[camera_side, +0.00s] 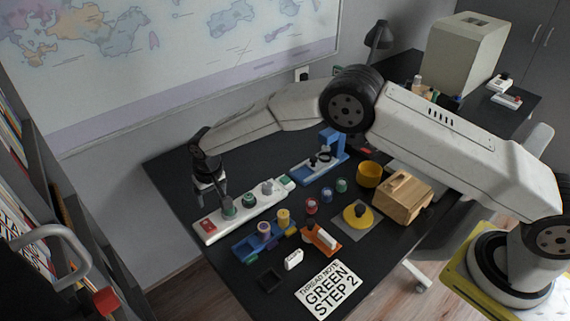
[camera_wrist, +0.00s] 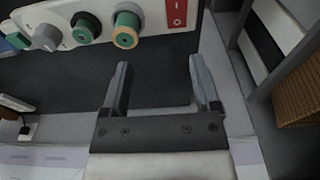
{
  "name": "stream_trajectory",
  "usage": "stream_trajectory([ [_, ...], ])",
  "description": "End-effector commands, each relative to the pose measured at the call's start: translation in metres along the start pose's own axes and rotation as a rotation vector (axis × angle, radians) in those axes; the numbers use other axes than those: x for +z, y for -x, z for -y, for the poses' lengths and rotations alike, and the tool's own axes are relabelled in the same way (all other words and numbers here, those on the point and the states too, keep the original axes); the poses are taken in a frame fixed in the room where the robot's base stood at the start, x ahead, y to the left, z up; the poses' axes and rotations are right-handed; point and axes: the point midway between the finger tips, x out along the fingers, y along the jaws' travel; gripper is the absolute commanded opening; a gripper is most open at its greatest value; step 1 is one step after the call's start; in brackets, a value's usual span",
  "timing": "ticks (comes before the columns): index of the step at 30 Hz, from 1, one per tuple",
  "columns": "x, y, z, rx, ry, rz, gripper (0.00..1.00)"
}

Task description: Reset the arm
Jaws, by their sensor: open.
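My gripper (camera_side: 213,192) is at the left part of the desk in the side view, pointing down behind the left end of a white strip (camera_side: 240,217). In the wrist view my gripper (camera_wrist: 160,64) has its two fingers wide apart, with only dark desk top between them. The white strip (camera_wrist: 152,12) crosses the top of that view, beyond the fingertips. It bears a red switch (camera_wrist: 178,13), a green spool (camera_wrist: 127,27), a dark-and-green round piece (camera_wrist: 85,28) and a grey knob (camera_wrist: 47,37). My arm stretches across the desk from the right.
The dark desk (camera_side: 172,180) also carries a blue stand (camera_side: 331,145), a blue rack (camera_side: 257,243) with spools, a yellow bowl (camera_side: 370,174), a wooden box (camera_side: 402,196) and a "THREAD NOTE GREEN STEP 2" card (camera_side: 331,289). A wall with a map board (camera_side: 190,60) stands behind. Shelves stand at left.

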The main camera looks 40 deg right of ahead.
Motion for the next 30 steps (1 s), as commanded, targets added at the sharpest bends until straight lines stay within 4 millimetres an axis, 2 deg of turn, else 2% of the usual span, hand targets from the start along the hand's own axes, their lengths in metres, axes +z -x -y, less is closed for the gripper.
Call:
stream_trajectory([
  [7, 0.008, 0.041, -0.043, -0.006, -0.001, -0.012, 0.79],
  [14, 0.029, 0.078, -0.084, -0.011, 0.0, -0.024, 0.79],
  [23, 0.074, 0.119, -0.135, -0.013, 0.001, -0.041, 0.79],
  [30, 0.122, 0.146, -0.171, -0.012, 0.001, -0.055, 0.79],
])
